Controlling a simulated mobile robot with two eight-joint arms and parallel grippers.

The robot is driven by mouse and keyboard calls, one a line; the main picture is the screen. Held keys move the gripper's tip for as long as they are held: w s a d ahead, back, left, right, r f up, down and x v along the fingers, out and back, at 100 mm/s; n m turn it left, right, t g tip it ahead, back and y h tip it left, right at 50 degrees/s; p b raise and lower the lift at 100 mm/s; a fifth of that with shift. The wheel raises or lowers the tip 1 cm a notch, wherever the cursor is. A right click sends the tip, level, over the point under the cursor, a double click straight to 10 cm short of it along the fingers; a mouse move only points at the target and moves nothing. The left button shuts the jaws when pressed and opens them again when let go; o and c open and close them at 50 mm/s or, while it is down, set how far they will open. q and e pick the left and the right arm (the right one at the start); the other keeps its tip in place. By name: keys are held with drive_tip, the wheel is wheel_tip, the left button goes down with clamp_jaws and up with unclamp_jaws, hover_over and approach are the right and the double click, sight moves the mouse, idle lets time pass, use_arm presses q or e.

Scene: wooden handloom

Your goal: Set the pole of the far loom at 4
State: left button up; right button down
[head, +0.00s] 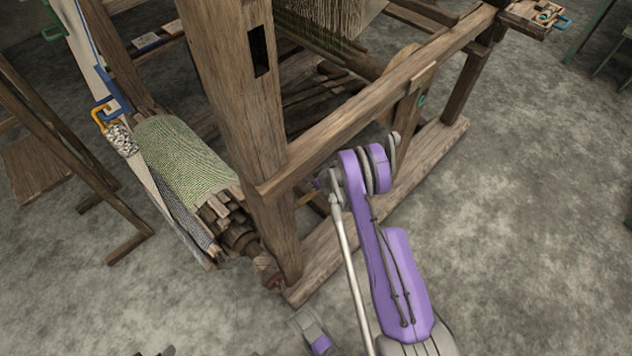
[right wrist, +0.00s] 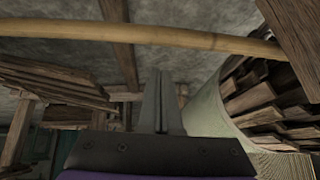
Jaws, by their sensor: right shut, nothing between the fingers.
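The wooden loom (head: 235,90) stands at the upper left and middle of the head view. In the right wrist view a long tan pole (right wrist: 160,36), slightly curved, crosses the whole top of the picture. My right gripper (right wrist: 160,74) is shut and empty, with its fingertips just below the pole in that picture. I cannot tell whether they touch it. In the head view my right arm reaches to the loom's lower side rail, and its gripper is mostly hidden by the arm and the frame. No number marks are readable. My left gripper is not in view.
A roll of green woven cloth (head: 185,150) lies on the loom's left side. The thick post (head: 240,100) and side rail (head: 370,105) stand close to my right arm. A wooden frame (head: 70,150) is at the far left. The grey floor (head: 540,220) is open at right.

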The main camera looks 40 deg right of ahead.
sight(311, 197)
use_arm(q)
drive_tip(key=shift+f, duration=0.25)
use_arm(e)
drive_tip(key=shift+s+a+f, duration=0.1)
drive_tip(key=shift+s+f, duration=0.1)
drive_tip(key=shift+f, duration=0.55)
drive_tip(key=shift+s+f, duration=0.2)
drive_tip(key=shift+f, duration=0.5)
wheel_tip(311, 197, down, 6)
drive_tip(key=b, duration=0.5)
drive_tip(key=shift+a+r, duration=0.1)
drive_tip(key=shift+r, duration=0.05)
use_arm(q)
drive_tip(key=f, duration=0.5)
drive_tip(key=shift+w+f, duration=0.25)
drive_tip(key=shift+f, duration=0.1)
use_arm(e)
drive_tip(key=shift+r, duration=0.25)
